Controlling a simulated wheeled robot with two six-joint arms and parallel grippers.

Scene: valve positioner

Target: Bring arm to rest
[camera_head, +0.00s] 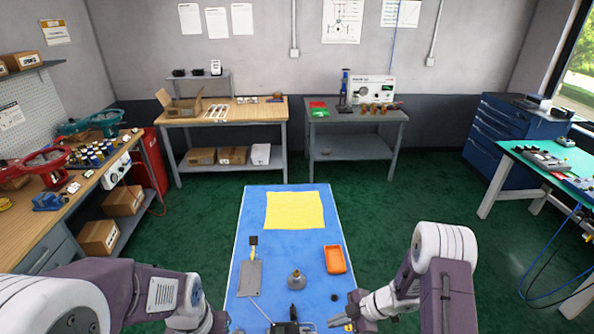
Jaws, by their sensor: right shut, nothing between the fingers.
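My right arm (445,285) reaches in from the lower right. Its gripper (342,319) is low over the front right of the blue-topped table (257,215), shut and empty, just right of a dark device (291,326) cut off by the bottom edge. My left arm (130,290) comes in from the lower left. Its dark end (215,322) is beside the table's left edge, and its fingers cannot be made out.
On the table are a yellow cloth (295,210), an orange tray (335,259), a grey round part (296,279), a grey flat plate (250,278) and a small black piece (334,297). Workbenches stand left, behind and right. Green floor lies between.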

